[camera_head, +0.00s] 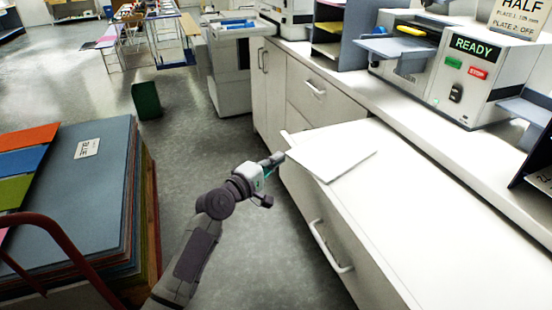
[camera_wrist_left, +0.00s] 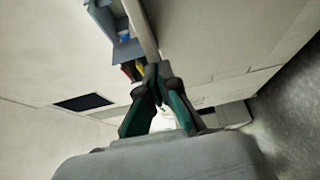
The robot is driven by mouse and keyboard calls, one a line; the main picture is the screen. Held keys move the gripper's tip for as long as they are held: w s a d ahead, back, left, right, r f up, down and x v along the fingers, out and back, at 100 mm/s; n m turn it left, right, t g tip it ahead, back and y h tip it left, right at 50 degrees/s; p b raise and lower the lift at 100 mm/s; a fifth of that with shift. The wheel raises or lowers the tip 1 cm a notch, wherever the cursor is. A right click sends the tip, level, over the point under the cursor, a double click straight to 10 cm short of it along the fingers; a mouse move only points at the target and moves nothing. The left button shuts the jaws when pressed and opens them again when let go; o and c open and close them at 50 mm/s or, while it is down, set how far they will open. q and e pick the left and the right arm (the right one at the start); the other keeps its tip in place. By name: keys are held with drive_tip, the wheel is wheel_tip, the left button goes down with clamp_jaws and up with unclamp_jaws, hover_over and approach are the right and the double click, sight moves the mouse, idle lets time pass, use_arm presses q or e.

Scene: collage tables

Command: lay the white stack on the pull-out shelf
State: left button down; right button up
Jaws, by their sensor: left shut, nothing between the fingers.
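The white stack (camera_head: 332,152) looks like a thin, flat pile of sheets. In the head view it lies on the far end of the white pull-out shelf (camera_head: 440,235), turned at an angle to the shelf's edge. Its left corner appears to reach the shelf's aisle-side edge or slightly past it. My left gripper (camera_head: 277,158) is just left of that corner, shut and empty; I cannot tell whether it touches the stack. In the left wrist view the fingers (camera_wrist_left: 155,75) meet at their tips. I cannot make out the stack clearly there. My right gripper is not in view.
A machine marked READY (camera_head: 470,70) stands on the counter behind the shelf. White drawers (camera_head: 320,90) with handles face the aisle. A pile of coloured boards (camera_head: 75,190) stands at the left. A green bin (camera_head: 146,100) is on the floor; open floor lies between.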

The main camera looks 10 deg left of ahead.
use_arm(q)
drive_tip(key=shift+w+d+r+p, duration=0.1)
drive_tip(key=shift+w+d+p, duration=0.1)
drive_tip(key=shift+d, duration=0.4)
drive_tip(key=shift+w+d+p, duration=0.15)
drive_tip(key=shift+d+p, duration=0.05)
drive_tip(key=shift+d, duration=0.35)
drive_tip(key=shift+w+d, duration=0.15)
drive_tip(key=shift+d, duration=0.3)
drive_tip(key=shift+a, duration=0.15)
